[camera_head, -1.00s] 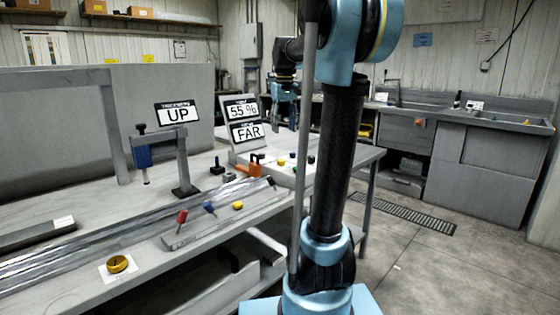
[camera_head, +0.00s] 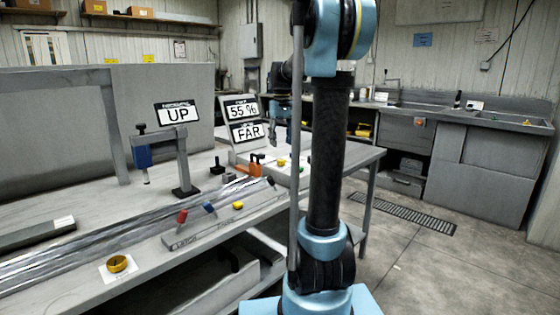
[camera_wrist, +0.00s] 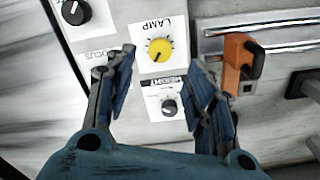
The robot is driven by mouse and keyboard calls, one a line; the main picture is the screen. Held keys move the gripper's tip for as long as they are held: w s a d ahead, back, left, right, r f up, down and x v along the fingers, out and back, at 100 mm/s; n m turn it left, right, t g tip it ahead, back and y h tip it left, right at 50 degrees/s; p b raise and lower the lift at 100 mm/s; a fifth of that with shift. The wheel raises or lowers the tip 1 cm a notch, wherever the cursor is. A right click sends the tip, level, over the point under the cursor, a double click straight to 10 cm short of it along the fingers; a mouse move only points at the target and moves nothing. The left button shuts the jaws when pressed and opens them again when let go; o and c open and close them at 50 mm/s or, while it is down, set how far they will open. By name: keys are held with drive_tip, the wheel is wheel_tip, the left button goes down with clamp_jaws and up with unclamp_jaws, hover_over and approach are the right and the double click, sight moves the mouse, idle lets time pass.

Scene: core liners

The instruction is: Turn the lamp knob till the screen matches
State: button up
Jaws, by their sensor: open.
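The yellow lamp knob (camera_wrist: 160,49) sits on a white label reading LAMP, upside down in the wrist view, with a dark pointer line on its face. My gripper (camera_wrist: 162,58) is open, its two blue-padded fingers apart to either side of the knob in the picture; I cannot tell the height gap. In the head view my gripper (camera_head: 281,118) is small, above the bench fixture and partly behind my arm. A screen (camera_head: 241,109) there reads 55 %, with a FAR plate (camera_head: 247,132) below it. The screen's small heading is unreadable.
A height knob (camera_wrist: 169,107) and a focus knob (camera_wrist: 74,11) are close by. An orange clamp (camera_wrist: 238,62) stands just right of my right finger.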

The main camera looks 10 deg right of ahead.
sight(281, 160)
wheel_tip(281, 160, down, 8)
drive_tip(key=shift+f, duration=0.15)
idle(0.3)
drive_tip(key=c, duration=1.1)
